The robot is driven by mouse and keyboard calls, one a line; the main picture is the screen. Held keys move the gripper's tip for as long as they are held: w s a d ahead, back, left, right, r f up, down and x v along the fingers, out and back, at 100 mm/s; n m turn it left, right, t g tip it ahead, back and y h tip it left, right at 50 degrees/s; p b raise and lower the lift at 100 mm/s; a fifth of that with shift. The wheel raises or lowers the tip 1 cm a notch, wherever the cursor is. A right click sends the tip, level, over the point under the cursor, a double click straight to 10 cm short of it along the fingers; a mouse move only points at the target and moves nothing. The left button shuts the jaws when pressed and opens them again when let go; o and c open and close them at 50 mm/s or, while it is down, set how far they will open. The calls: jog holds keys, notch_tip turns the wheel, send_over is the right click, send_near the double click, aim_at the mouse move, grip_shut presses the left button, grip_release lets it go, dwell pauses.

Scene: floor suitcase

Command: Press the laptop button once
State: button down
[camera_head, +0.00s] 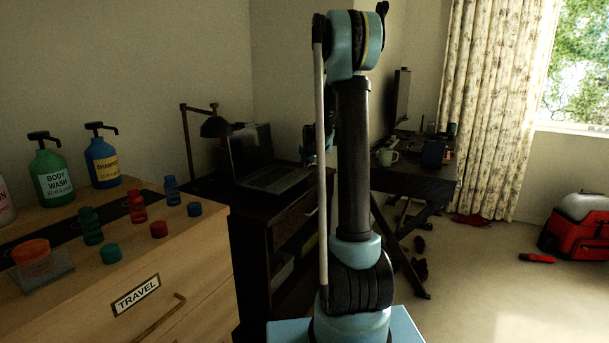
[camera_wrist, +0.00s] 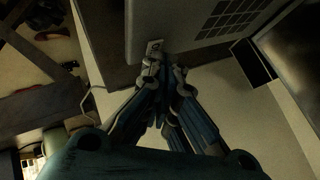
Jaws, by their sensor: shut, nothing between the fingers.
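The laptop (camera_head: 272,178) stands open on the dark desk, its screen upright. In the wrist view its grey base (camera_wrist: 195,22) with the dark keyboard grid fills the top. A small pale square with a dark round centre, which looks like the button (camera_wrist: 154,47), sits at the base's near edge. My gripper (camera_wrist: 164,68) is shut and empty. Its fingertips appear right at the button, but I cannot tell whether they touch it. In the head view my arm hides most of the gripper.
A black lamp (camera_head: 213,127) stands behind the laptop. A second desk (camera_head: 415,180) with a mug (camera_head: 387,157) is farther back. A wooden dresser (camera_head: 130,285) with bottles is at left. Open floor (camera_head: 490,275) lies at right, with a red bag (camera_head: 575,240) beyond.

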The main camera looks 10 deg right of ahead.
aim_at(306, 171)
jog(key=shift+s+f, duration=0.2)
jog(key=shift+f, duration=0.4)
dwell(1.1)
jog(key=shift+a+r, duration=0.1)
jog(key=shift+r, duration=0.05)
jog(key=shift+w+r, duration=0.2)
jog(key=shift+w, duration=0.1)
jog(key=shift+r, duration=0.55)
jog(key=shift+r, duration=2.55)
